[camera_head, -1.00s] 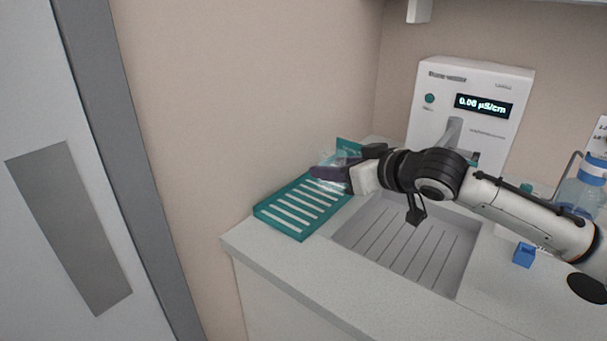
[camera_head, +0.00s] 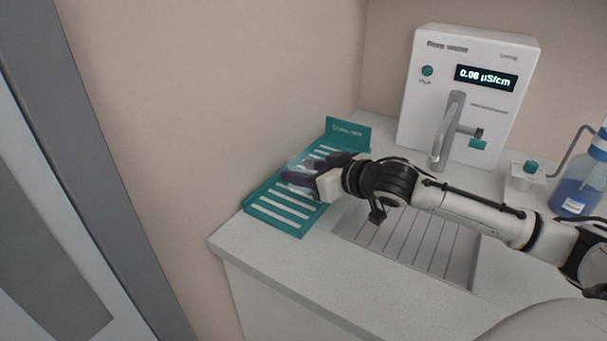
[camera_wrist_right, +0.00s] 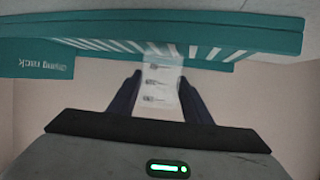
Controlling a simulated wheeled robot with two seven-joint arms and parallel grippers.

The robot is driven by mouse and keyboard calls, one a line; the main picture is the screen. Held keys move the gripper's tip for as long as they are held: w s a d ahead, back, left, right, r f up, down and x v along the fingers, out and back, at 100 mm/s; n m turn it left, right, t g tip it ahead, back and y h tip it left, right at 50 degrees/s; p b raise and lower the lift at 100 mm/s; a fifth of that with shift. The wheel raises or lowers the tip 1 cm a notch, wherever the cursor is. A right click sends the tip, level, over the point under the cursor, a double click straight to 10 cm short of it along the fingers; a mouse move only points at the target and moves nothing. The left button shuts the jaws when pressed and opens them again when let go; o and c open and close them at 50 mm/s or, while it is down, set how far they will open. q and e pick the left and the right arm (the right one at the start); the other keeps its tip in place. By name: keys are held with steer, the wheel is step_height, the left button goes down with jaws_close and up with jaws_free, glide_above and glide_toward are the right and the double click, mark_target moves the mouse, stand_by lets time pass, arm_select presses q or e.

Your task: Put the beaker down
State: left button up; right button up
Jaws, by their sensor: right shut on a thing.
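The clear beaker (camera_head: 298,161) is between the fingers of my right gripper (camera_head: 302,172), over the teal rack with white slats (camera_head: 262,218). In the right wrist view the beaker (camera_wrist_right: 160,88) shows printed marks between the two dark fingers of the right gripper (camera_wrist_right: 160,98). The teal rack (camera_wrist_right: 230,35) lies just beyond it there. My right gripper is shut on the beaker. I cannot tell whether the beaker's base touches the slats. My left gripper is not in view.
A white water unit (camera_head: 470,95) with a grey spout stands behind the grooved drain basin (camera_head: 415,245). A blue-liquid bottle (camera_head: 577,195) stands at the right. The wall closes in left of the rack; the front counter (camera_head: 300,265) is clear.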

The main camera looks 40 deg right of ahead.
steer(key=shift+f, duration=0.45)
steer(key=o, duration=1.1)
steer(key=shift+f, duration=0.1)
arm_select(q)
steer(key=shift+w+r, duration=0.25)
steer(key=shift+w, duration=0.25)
arm_select(e)
steer(key=shift+o, duration=0.2)
steer(key=shift+s, duration=0.1)
steer(key=shift+s+d+r, duration=0.1)
steer(key=shift+s+r, duration=0.1)
steer(key=shift+s, duration=0.15)
steer(key=v, duration=0.5)
steer(key=shift+s+r, duration=0.2)
steer(key=shift+s, duration=0.1)
arm_select(q)
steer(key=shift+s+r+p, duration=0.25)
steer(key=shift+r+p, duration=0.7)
steer(key=shift+p, duration=0.15)
arm_select(e)
steer(key=shift+v, duration=2.7)
